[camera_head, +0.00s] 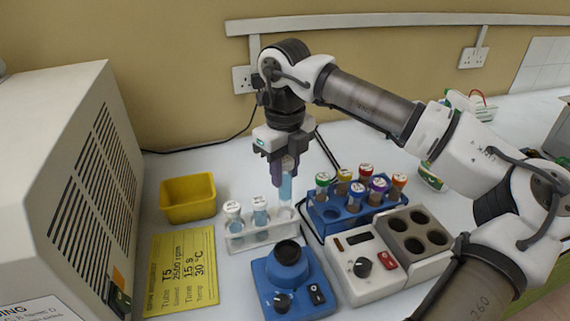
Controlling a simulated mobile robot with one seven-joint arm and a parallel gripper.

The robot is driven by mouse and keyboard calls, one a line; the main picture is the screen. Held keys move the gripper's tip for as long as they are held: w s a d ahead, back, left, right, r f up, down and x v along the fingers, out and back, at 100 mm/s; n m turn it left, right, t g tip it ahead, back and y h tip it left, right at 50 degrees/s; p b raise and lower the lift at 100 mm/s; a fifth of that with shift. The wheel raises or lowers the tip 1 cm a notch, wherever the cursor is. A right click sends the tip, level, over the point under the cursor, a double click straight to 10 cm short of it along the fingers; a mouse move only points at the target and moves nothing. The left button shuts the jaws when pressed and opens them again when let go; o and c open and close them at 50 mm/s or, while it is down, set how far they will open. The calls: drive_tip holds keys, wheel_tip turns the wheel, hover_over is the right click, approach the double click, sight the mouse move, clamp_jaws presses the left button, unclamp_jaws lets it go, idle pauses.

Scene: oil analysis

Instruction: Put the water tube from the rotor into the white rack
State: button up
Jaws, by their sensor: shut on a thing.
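My gripper (284,163) points down at the middle of the view and is shut on a clear tube of pale blue liquid, the water tube (285,187). The water tube hangs upright over the right end of the white rack (236,246). Its lower end is at or just above the right slot; I cannot tell whether it has entered. Its top is hidden by the fingers. Two white-capped tubes (233,211) (260,205) with blue liquid stand in the rack's left and middle slots. No rotor can be made out.
A blue rack (322,229) of colour-capped tubes stands close on the right. A blue mixer (289,285) and a white heater block (366,290) stand in front. A yellow bin (188,197), a yellow note (183,270) and a large white machine (60,150) are on the left.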

sight(285, 199)
drive_tip(key=shift+f+b, duration=2.4)
drive_tip(key=shift+f, duration=1.75)
drive_tip(key=o, duration=1)
drive_tip(key=shift+r, duration=0.1)
